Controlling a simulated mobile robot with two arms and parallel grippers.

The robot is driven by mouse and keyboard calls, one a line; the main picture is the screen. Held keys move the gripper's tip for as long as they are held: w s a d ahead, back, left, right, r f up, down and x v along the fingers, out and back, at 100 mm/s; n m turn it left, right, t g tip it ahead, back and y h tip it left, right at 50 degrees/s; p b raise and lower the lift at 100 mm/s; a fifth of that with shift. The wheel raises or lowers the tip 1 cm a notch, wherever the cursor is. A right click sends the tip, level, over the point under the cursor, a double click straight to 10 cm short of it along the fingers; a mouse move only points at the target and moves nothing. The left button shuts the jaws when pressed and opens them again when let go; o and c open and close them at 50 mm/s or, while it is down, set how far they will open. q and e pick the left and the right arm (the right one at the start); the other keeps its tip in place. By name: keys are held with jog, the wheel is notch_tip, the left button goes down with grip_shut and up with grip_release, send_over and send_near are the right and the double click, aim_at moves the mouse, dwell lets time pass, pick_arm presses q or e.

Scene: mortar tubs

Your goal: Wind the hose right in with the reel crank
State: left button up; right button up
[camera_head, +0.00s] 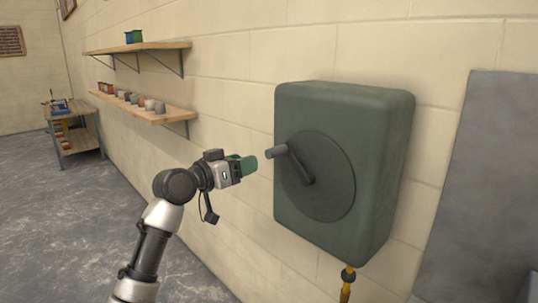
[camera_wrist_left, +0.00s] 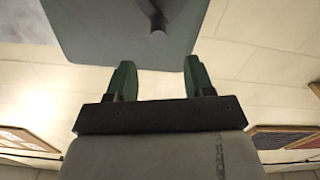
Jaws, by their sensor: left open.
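The hose reel (camera_head: 345,165) is a dark green box on the block wall, with a round grey disc on its front. The crank (camera_head: 300,165) lies across the disc, and its handle (camera_head: 277,151) sticks out at the upper left. A short yellow hose end (camera_head: 348,285) with a black collar hangs below the box. My left gripper (camera_head: 249,164) is open and empty, just left of the handle and apart from it. In the left wrist view the handle (camera_wrist_left: 158,40) shows beyond and between the two green fingers (camera_wrist_left: 157,78). My right gripper is not in view.
Two wooden shelves (camera_head: 150,114) with small pots are on the wall at the left. A wooden bench (camera_head: 75,130) stands at the far left. A grey panel (camera_head: 485,180) stands right of the reel. The floor at the left is clear.

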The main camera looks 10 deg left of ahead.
aim_at(273, 152)
pick_arm(q)
jog(key=x, duration=0.1)
jog(key=p+x, duration=0.1)
jog(key=x, duration=0.1)
jog(key=shift+r, duration=0.25)
jog(key=p+x, duration=0.2)
jog(key=x, duration=0.3)
jog(key=shift+w+d+f, duration=0.1)
jog(key=shift+w+d, duration=0.15)
jog(key=shift+d, duration=0.1)
jog(key=shift+w+d+f, duration=0.1)
jog(key=shift+w+d, duration=0.2)
jog(key=shift+w, duration=0.25)
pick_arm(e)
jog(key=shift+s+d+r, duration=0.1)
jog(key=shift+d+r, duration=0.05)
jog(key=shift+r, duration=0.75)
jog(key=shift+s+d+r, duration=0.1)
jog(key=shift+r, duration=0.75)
pick_arm(q)
jog(key=c, duration=1)
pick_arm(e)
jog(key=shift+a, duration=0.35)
